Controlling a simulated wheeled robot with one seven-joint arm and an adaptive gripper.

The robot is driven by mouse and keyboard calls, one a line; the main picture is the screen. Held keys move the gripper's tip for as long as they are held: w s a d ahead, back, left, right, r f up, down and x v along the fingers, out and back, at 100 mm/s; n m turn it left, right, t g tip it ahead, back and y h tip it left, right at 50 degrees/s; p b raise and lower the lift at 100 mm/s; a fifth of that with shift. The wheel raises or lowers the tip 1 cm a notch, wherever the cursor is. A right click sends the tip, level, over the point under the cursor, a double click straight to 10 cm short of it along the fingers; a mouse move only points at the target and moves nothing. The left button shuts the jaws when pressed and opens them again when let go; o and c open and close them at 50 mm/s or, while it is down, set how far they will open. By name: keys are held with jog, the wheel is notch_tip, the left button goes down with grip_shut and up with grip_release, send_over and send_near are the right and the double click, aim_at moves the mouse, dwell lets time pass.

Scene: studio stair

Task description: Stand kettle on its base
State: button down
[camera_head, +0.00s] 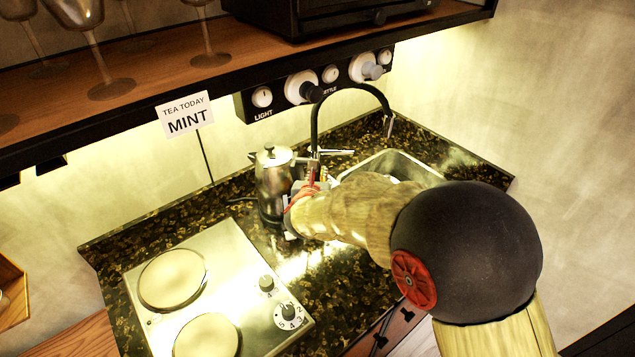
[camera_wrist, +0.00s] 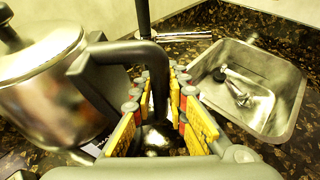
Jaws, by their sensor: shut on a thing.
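The steel kettle (camera_head: 273,181) stands upright, or nearly so, on or just above the dark counter beside the wall. In the wrist view the kettle (camera_wrist: 45,85) fills the left side, with its black handle (camera_wrist: 112,50) reaching toward my gripper. My gripper (camera_head: 305,190) is at the right side of the kettle. In the wrist view my gripper (camera_wrist: 160,120) has its yellow and red fingers on both sides of the handle's down-going part, shut on it. The kettle's underside and its base are hidden, so I cannot tell whether they touch.
A sink (camera_head: 392,168) with a black tap (camera_head: 316,125) lies right behind my gripper. A steel hob (camera_head: 215,290) lies at front left. A shelf (camera_head: 130,75) with glasses overhangs the counter, with a knob panel (camera_head: 330,78) below it and a MINT sign (camera_head: 187,115).

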jog(key=shift+f, duration=0.65)
jog(key=shift+f+b, duration=0.2)
jog(key=shift+b, duration=0.15)
jog(key=c, duration=1.7)
grip_release()
jog(key=shift+d, duration=0.1)
jog(key=shift+c, duration=0.2)
